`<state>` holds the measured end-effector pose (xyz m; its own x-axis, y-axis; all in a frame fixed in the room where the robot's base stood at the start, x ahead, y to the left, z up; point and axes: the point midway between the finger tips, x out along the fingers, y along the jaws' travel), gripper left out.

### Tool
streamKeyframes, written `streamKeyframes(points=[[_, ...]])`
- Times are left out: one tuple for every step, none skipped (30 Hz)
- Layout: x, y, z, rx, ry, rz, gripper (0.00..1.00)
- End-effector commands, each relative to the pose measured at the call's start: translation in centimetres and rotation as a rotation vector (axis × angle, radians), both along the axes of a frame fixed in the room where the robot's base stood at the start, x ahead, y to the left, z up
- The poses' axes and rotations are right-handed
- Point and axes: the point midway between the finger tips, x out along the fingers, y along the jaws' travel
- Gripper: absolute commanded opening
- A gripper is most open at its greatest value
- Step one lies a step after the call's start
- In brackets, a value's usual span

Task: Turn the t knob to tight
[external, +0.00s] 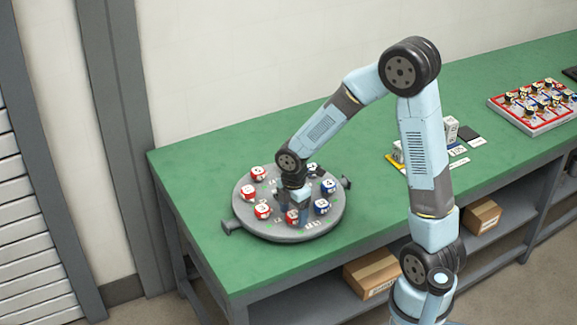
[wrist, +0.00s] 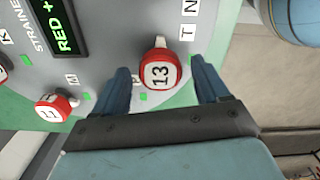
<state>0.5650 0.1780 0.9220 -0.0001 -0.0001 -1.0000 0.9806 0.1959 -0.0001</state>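A round grey panel (external: 245,222) with red and blue knobs around its edge lies on the green bench. My gripper (external: 293,209) points down over its front part, at a red knob (external: 292,218). In the wrist view, my gripper (wrist: 162,82) is open, with one finger on each side of a red knob with a white face marked 13 (wrist: 159,72). Gaps show between the knob and both fingers. White tags T (wrist: 187,33) and N (wrist: 189,7) lie right of this knob. I cannot tell which setting it points to.
Another red knob (wrist: 55,107) is left of my fingers, and a dark display (wrist: 62,25) reads "RED +" in green. Small boxes (external: 449,130) and a red-edged tray (external: 533,107) stand farther right. The bench's left end is clear.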

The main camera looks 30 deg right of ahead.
Motion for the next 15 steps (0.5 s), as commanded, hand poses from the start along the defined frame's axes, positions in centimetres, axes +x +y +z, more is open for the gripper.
streamKeyframes(points=[[0.01, 0.0, 0.01, 0.0, 0.0, 0.0, 0.7], [0.01, 0.0, 0.01, 0.0, 0.0, 0.0, 0.67], [0.01, 0.0, 0.02, 0.0, 0.0, 0.0, 0.63], [0.01, 0.0, 0.02, 0.0, 0.0, 0.0, 0.6], [0.01, 0.0, 0.02, 0.0, 0.0, 0.0, 0.57], [0.01, 0.0, 0.02, 0.0, 0.0, 0.0, 0.53], [0.01, 0.0, 0.02, 0.0, 0.0, 0.0, 0.51], [0.01, 0.0, 0.02, 0.0, 0.0, 0.0, 0.48], [0.01, 0.0, 0.02, 0.0, 0.0, 0.0, 0.44], [0.01, 0.0, 0.03, 0.0, 0.0, 0.0, 0.41], [0.02, 0.0, 0.03, 0.0, 0.0, 0.0, 0.38], [0.02, 0.0, 0.03, 0.0, 0.0, 0.0, 0.34], [0.02, 0.0, 0.03, 0.0, 0.0, 0.0, 0.31], [0.03, 0.01, 0.03, 0.0, 0.0, 0.0, 0.28], [0.03, 0.01, 0.03, 0.0, 0.0, 0.0, 0.25]])
